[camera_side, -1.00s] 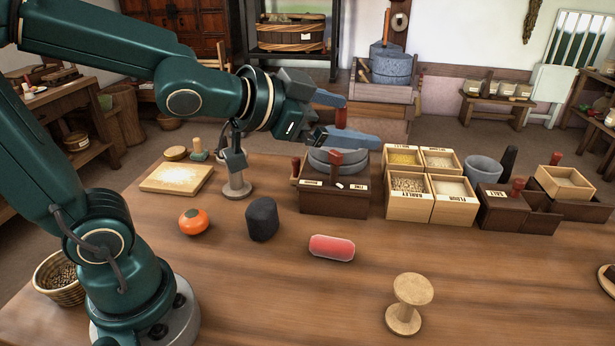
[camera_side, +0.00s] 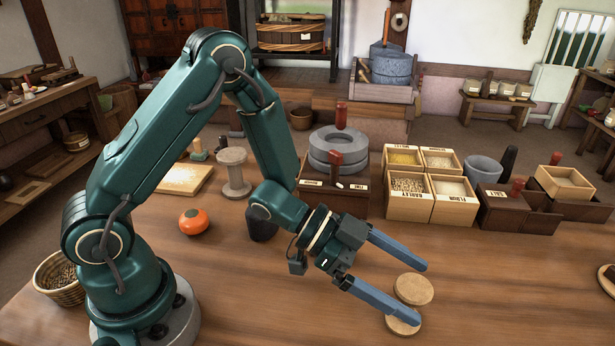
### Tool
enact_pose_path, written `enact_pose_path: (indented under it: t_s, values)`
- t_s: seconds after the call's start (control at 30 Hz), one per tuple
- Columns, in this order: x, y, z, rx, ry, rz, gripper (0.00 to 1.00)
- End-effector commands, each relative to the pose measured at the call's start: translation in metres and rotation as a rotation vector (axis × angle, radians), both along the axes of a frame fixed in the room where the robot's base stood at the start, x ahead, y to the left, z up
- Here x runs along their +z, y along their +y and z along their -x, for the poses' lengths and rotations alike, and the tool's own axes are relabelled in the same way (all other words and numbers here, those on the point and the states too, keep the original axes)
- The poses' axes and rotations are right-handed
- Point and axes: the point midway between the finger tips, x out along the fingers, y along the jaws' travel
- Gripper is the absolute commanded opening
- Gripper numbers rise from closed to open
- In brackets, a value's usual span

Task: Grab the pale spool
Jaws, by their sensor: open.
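A pale wooden spool (camera_side: 414,289) stands upright near the front edge of the table, right of centre. My gripper (camera_side: 421,293) is open, its two blue fingers reaching toward the spool from the left. In the picture the spool's top disc lies between the fingertips, and the near finger covers part of its stem and base. I cannot tell whether either finger touches it. A second, greyer spool (camera_side: 234,172) stands upright at the back left, behind my arm.
An orange round object (camera_side: 194,221) and a partly covered dark block (camera_side: 262,227) stand left of my gripper. The quern (camera_side: 337,148) and wooden grain boxes (camera_side: 409,210) line the back.

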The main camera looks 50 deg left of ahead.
Motion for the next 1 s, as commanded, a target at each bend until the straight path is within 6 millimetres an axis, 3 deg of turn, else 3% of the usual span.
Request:
enact_pose_path:
  t_s: [0.3, 0.67, 0.77, 0.9, 1.0]
  values:
    - [-0.015, -0.030, -0.018, 0.000, 0.000, -0.002, 1.00]
    - [-0.017, -0.035, -0.022, 0.003, 0.000, -0.001, 1.00]
    - [-0.017, -0.035, -0.022, 0.003, 0.000, -0.001, 0.66]
    - [-0.017, -0.035, -0.022, 0.003, 0.000, -0.001, 0.12]
    - [-0.017, -0.035, -0.022, 0.003, -0.001, -0.001, 0.09]
